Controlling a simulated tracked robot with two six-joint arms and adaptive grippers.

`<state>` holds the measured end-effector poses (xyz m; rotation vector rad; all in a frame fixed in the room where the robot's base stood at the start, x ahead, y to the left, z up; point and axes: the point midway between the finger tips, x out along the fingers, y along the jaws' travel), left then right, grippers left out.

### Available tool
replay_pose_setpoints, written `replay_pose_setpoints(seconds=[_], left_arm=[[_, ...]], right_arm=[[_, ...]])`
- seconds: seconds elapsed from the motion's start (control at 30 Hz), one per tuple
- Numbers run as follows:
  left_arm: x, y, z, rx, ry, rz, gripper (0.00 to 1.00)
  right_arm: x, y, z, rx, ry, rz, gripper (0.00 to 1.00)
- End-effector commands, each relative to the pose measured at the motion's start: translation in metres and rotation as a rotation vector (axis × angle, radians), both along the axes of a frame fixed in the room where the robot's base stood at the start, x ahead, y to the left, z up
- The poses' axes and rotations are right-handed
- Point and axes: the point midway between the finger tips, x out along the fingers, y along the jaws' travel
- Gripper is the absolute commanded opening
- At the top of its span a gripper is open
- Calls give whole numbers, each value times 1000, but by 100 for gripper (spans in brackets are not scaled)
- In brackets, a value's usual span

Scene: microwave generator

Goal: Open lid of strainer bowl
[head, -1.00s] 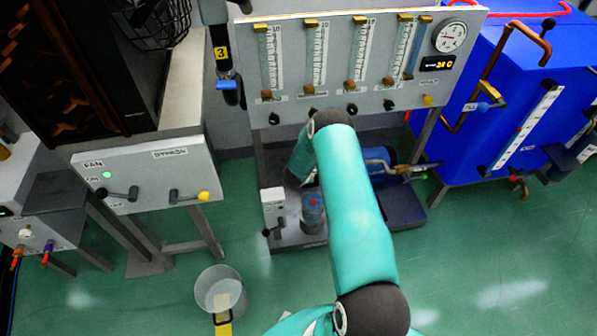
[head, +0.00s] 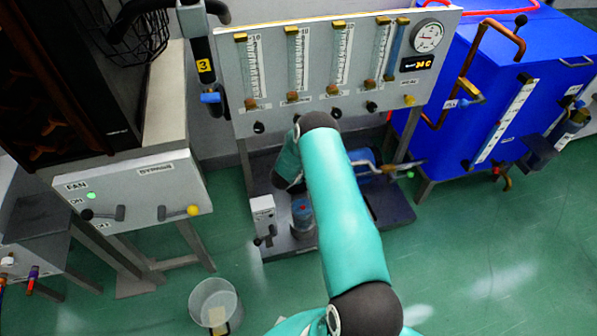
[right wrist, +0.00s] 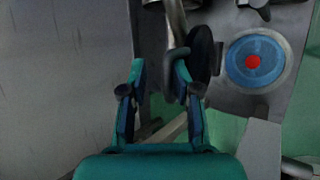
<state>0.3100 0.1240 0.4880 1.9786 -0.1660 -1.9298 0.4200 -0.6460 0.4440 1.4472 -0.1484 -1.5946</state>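The strainer bowl (head: 303,218) is a small blue-grey cylinder with a red spot on top, low on the grey stand left of my right arm in the head view. In the right wrist view its round blue lid (right wrist: 240,69) with a red centre lies flat, right of the gripper. My right gripper (right wrist: 158,76) is open, with its fingers spread. A curved metal bar (right wrist: 174,32) ends at its right fingertip; I cannot tell whether they touch. In the head view the right gripper is hidden behind my arm. My left gripper is not in view.
A grey gauge panel (head: 290,118) stands above the bowl. A small white box with a lever (head: 263,212) is just left of it. A blue cabinet (head: 455,150) stands at right and a bucket (head: 232,302) on the floor. A black disc (right wrist: 203,50) is beside the right finger.

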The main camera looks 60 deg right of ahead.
Motion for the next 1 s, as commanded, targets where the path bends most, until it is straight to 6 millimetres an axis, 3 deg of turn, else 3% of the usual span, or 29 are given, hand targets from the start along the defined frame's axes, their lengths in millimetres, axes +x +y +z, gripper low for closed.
replay_pose_setpoints(seconds=[0.03,0.57,1.0], left_arm=[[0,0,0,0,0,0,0],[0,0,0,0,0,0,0],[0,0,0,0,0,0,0]], right_arm=[[-7,-5,-1,-6,7,-16,35],[-7,1,5,-6,7,-12,35],[-12,59,60,-1,3,0,35]])
